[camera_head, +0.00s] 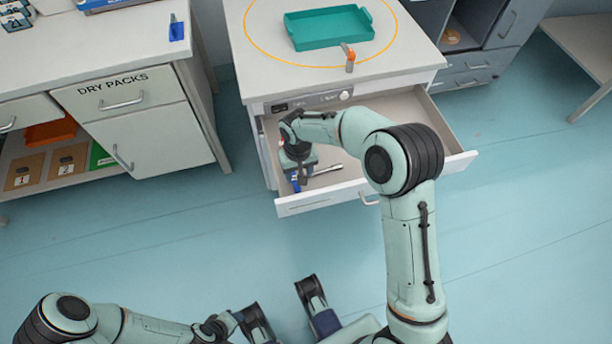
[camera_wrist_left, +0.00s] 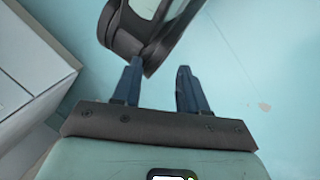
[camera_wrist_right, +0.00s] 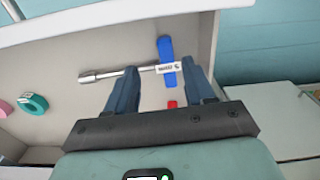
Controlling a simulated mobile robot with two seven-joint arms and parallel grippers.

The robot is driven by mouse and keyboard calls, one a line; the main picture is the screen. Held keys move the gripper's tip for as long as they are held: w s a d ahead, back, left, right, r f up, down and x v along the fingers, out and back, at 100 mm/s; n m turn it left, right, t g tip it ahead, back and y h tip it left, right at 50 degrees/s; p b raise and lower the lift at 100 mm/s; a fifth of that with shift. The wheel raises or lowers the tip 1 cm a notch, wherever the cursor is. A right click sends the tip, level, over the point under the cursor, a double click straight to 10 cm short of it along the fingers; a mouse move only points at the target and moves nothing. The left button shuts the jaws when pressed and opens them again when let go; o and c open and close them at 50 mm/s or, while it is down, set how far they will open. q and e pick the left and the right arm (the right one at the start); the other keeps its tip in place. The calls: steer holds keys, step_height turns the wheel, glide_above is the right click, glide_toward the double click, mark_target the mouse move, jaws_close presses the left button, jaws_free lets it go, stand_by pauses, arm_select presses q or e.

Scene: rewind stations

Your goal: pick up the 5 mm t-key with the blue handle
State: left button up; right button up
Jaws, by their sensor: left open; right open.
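The T-key with the blue handle (camera_wrist_right: 166,62) lies in the open drawer (camera_head: 405,115). In the right wrist view its metal shaft runs left to a socket end, and a white label sits by the handle, its print too small to read. In the head view its blue handle (camera_head: 295,184) shows partly beside my right gripper (camera_head: 298,172). My right gripper is open over the key; its fingers (camera_wrist_right: 162,72) appear on either side of the handle junction, and contact cannot be told. My left gripper (camera_wrist_left: 160,72) is open and empty, low over the floor.
A teal roll (camera_wrist_right: 33,103), a pink item (camera_wrist_right: 5,107) and a small red item (camera_wrist_right: 172,104) also lie in the drawer. Above it, the worktop holds a teal tray (camera_head: 301,43) and an orange-tipped tool (camera_head: 350,58). A dry packs cabinet (camera_head: 150,135) stands left.

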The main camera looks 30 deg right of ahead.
steer(key=f, duration=0.2)
steer(key=f+b, duration=0.1)
steer(key=f, duration=0.3)
steer(key=shift+w+a+f+b, duration=0.35)
steer(key=shift+a, duration=0.05)
arm_select(q)
steer(key=w+f, duration=0.1)
steer(key=w+a+f, duration=0.1)
steer(key=shift+w+a+t+y, duration=0.2)
steer(key=shift+w+t+y, duration=0.1)
steer(key=shift+w+t, duration=0.1)
arm_select(e)
steer(key=shift+r, duration=0.1)
jaws_close()
